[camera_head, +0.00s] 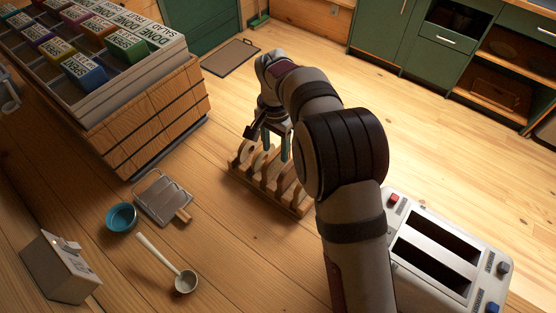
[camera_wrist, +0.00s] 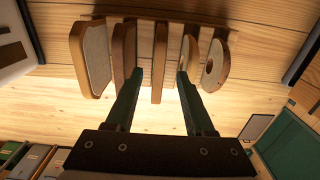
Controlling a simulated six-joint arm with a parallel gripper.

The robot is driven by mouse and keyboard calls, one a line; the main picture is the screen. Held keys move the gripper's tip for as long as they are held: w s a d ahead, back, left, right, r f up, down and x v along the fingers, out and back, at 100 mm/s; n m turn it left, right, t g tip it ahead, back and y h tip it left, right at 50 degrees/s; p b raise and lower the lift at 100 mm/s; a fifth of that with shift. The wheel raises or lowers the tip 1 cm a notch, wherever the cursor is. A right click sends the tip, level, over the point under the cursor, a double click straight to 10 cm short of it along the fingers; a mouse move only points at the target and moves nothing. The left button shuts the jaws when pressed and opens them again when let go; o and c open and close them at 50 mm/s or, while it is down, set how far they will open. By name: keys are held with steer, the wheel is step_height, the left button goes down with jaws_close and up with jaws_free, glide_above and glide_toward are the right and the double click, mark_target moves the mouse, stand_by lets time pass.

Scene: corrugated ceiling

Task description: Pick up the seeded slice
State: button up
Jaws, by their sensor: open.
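A wooden rack (camera_head: 298,207) stands on the wooden surface and holds several slices upright in a row. In the wrist view a thin brown slice (camera_wrist: 160,62) stands between my gripper's fingers, apart from both. Two thicker slices, one at the far left (camera_wrist: 92,62) and one next to it (camera_wrist: 121,45), stand left of it. Two rounder pale slices stand to the right, the outermost (camera_wrist: 216,66) with a hole. I cannot tell which slice is seeded. My gripper (camera_wrist: 158,75) is open and empty; in the head view it is over the rack (camera_head: 275,152), partly hiding the slices.
A silver toaster (camera_head: 484,243) with two empty slots stands right of my arm. A wooden crate (camera_head: 150,120) of labelled boxes is at the upper left. A blue bowl (camera_head: 121,217), a ladle (camera_head: 186,282), a metal pan-like tool (camera_head: 160,197) and a grey box (camera_head: 55,268) lie at left.

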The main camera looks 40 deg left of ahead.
mark_target(277, 160)
step_height(277, 160, down, 5)
steer(key=shift+d+f, duration=0.1)
steer(key=shift+f, duration=0.1)
jaws_close()
steer(key=shift+r, duration=0.1)
